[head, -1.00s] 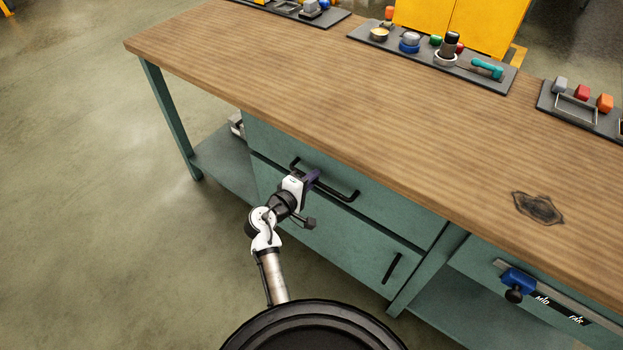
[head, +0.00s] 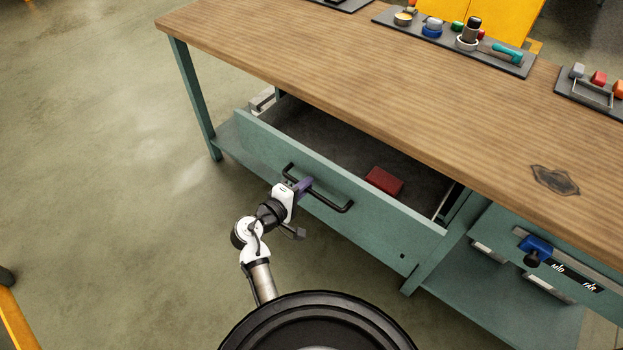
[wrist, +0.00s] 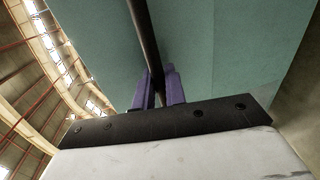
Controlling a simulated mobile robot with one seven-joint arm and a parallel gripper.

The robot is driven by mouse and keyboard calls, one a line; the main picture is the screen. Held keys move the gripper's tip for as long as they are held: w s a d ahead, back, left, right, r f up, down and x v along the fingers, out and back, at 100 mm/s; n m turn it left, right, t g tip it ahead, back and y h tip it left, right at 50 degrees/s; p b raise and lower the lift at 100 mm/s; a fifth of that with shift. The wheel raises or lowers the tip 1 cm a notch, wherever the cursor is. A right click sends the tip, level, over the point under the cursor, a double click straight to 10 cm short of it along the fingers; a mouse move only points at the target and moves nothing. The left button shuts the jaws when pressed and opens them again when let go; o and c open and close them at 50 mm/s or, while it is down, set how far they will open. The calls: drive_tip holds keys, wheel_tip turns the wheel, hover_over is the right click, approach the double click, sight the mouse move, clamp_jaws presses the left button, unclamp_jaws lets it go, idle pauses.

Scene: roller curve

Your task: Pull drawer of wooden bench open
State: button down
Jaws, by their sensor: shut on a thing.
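The wooden bench (head: 400,90) has a teal frame and a wooden top. Its teal drawer (head: 385,225) stands pulled out from under the top, with its dark inside showing. A dark red block (head: 384,181) lies in the drawer. My gripper (head: 303,187) is at the drawer front, shut on the black bar handle (head: 330,200) left of the handle's middle. In the wrist view the purple fingers (wrist: 160,90) stand on both sides of the dark handle bar (wrist: 144,35), in front of the teal drawer front.
Dark trays with small parts (head: 455,45) lie along the back of the bench top. A blue slider with a black knob (head: 535,249) is on a rail at the right. A lower shelf (head: 510,295) is at the right. Open floor (head: 110,200) lies to the left.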

drive_tip(key=f+v, duration=0.1)
drive_tip(key=v, duration=0.7)
drive_tip(key=shift+s+a+f, duration=0.25)
drive_tip(key=shift+f, duration=0.05)
drive_tip(key=c, duration=1.5)
unclamp_jaws()
drive_tip(key=shift+c, duration=0.2)
drive_tip(key=b+v, duration=0.2)
drive_tip(key=v, duration=1.2)
drive_tip(key=shift+b, duration=0.3)
drive_tip(key=shift+w, duration=0.1)
